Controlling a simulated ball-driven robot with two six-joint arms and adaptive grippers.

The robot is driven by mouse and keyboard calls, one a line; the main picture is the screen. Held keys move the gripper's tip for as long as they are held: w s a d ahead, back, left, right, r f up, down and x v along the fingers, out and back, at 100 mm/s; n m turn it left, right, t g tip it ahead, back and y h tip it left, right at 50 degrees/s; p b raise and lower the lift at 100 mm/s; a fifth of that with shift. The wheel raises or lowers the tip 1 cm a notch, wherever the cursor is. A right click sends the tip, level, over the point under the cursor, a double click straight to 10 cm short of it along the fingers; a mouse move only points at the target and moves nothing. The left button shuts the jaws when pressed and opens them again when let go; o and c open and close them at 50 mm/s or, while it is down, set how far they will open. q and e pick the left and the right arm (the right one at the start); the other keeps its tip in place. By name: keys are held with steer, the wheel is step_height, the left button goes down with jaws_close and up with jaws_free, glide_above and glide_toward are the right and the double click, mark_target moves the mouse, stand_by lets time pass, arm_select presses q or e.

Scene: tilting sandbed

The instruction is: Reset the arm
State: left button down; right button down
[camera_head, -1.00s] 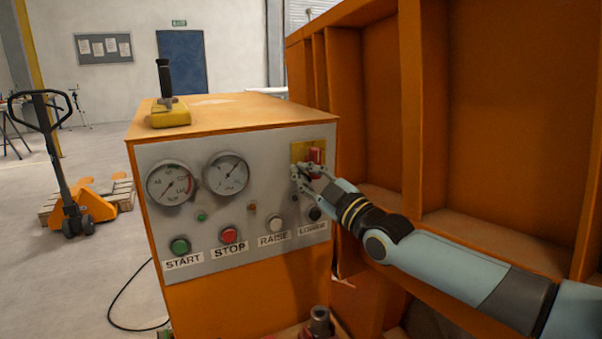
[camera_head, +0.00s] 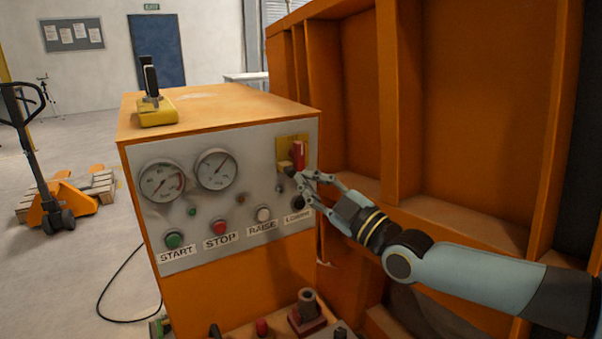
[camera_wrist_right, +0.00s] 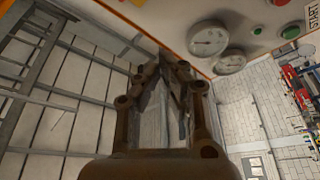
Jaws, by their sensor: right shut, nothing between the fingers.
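My right gripper (camera_head: 296,183) is in front of the right side of the grey control panel (camera_head: 225,245), just below the red switch handle (camera_head: 298,155) on its yellow plate (camera_head: 284,141). Its fingers are shut and empty. I cannot tell if the fingertips touch the panel. In the right wrist view, the gripper (camera_wrist_right: 172,75) shows with the panel's gauges (camera_wrist_right: 208,40) beyond it. My left gripper is not in view.
START (camera_head: 174,240), STOP (camera_head: 220,228) and RAISE (camera_head: 263,214) buttons line the panel; the LOWER label is partly covered. A yellow joystick box (camera_head: 158,112) stands on top. The orange ribbed wall (camera_head: 470,90) rises close on the right. A pallet jack (camera_head: 62,203) stands left.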

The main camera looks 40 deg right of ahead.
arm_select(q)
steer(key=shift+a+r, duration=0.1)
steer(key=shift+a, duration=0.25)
